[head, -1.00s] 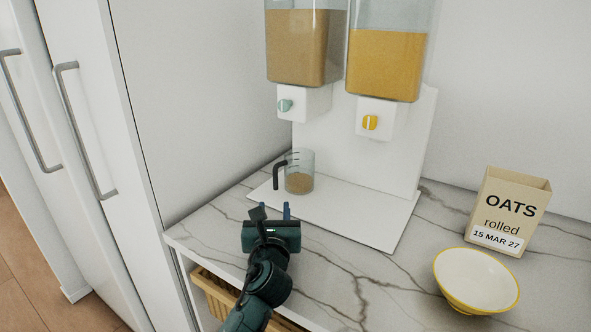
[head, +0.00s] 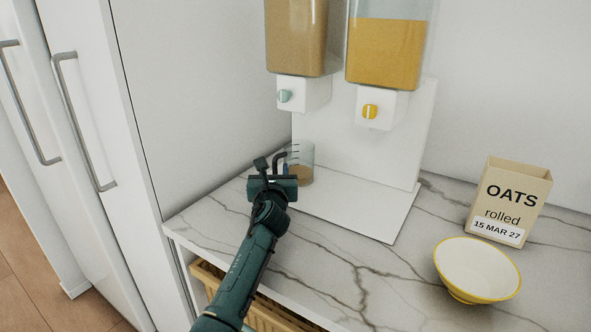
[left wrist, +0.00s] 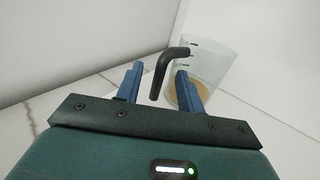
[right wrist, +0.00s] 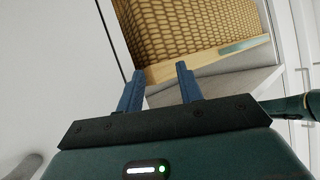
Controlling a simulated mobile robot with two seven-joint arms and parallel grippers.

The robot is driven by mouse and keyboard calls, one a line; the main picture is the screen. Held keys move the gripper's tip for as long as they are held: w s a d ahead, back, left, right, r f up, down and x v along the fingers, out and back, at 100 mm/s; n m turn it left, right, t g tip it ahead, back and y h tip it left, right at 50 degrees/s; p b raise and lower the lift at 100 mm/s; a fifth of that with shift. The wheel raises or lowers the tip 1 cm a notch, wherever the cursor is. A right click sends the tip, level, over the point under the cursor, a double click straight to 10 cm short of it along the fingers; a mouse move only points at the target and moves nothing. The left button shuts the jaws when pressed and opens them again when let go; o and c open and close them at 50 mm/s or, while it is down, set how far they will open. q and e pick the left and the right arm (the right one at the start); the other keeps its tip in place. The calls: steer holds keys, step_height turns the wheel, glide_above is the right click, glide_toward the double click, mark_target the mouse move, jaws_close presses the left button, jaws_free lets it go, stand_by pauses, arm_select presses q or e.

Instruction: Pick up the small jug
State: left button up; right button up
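The small jug (head: 303,165) is clear, with a dark handle and some tan grain in the bottom. It stands upright on the white base of the dispenser, under the left hopper. My left gripper (head: 272,166) is at the jug's handle side. In the left wrist view the dark handle (left wrist: 162,75) lies between the two open blue fingers (left wrist: 155,82), and the jug's body (left wrist: 205,65) is beyond the right finger. Neither finger clearly presses on the handle. My right gripper (right wrist: 160,85) is open and empty, facing a wicker basket.
The dispenser (head: 365,150) stands behind the jug, with two hoppers above. A yellow-rimmed bowl (head: 477,268) and an oats box (head: 508,203) are at the right. The wicker basket (right wrist: 190,30) is below the marble counter (head: 330,255). A white cabinet wall is close on the left.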

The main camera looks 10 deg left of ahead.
arm_select(q)
steer(key=shift+c, duration=0.4)
jaws_close()
